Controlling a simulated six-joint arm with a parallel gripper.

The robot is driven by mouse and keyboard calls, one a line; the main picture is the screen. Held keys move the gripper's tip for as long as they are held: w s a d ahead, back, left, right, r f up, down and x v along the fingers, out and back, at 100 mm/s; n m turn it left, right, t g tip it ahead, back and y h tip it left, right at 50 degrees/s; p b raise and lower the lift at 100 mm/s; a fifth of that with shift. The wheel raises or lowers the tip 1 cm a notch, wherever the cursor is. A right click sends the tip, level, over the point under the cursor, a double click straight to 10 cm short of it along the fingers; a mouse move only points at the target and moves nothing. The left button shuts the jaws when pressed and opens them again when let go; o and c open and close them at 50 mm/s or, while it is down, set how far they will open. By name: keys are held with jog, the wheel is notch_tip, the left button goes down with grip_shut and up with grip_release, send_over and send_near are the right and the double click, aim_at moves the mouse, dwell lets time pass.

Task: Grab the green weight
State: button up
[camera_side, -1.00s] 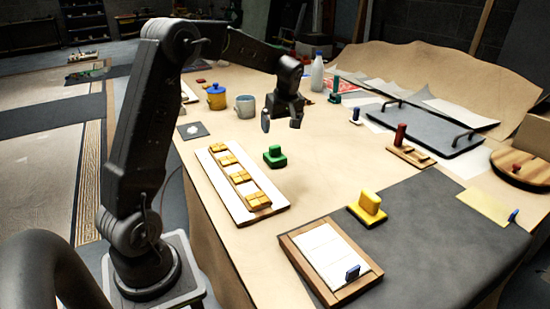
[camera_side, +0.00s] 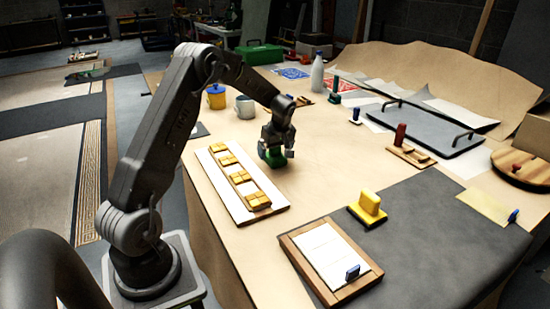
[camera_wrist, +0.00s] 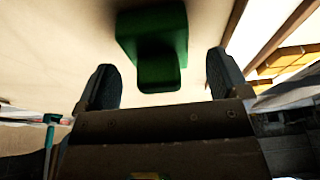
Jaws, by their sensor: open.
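The green weight (camera_side: 275,158) has a flat base with a raised block handle and stands on the tan table. In the side view my gripper (camera_side: 276,153) is lowered at it and partly hides it. In the wrist view the weight (camera_wrist: 155,45) is at the top middle, its handle end lying between the lines of my two fingers. My gripper (camera_wrist: 160,82) is open, with one finger on each side and a gap to the weight on both sides. I cannot tell how far down the fingers reach beside the handle.
A white board with yellow tiles (camera_side: 228,200) lies just left of the weight. A yellow weight (camera_side: 368,207) stands on the grey mat to the right. A wood-framed panel (camera_side: 293,247) is near the front. Two mugs (camera_side: 245,106) stand behind.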

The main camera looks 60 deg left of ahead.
jog(key=shift+x, duration=1.35)
jog(key=shift+c, duration=0.3)
jog(key=shift+r, duration=0.1)
jog(key=c, duration=1.2)
jog(key=shift+w, duration=0.1)
jog(key=shift+c, duration=0.5)
jog(key=shift+r, duration=0.1)
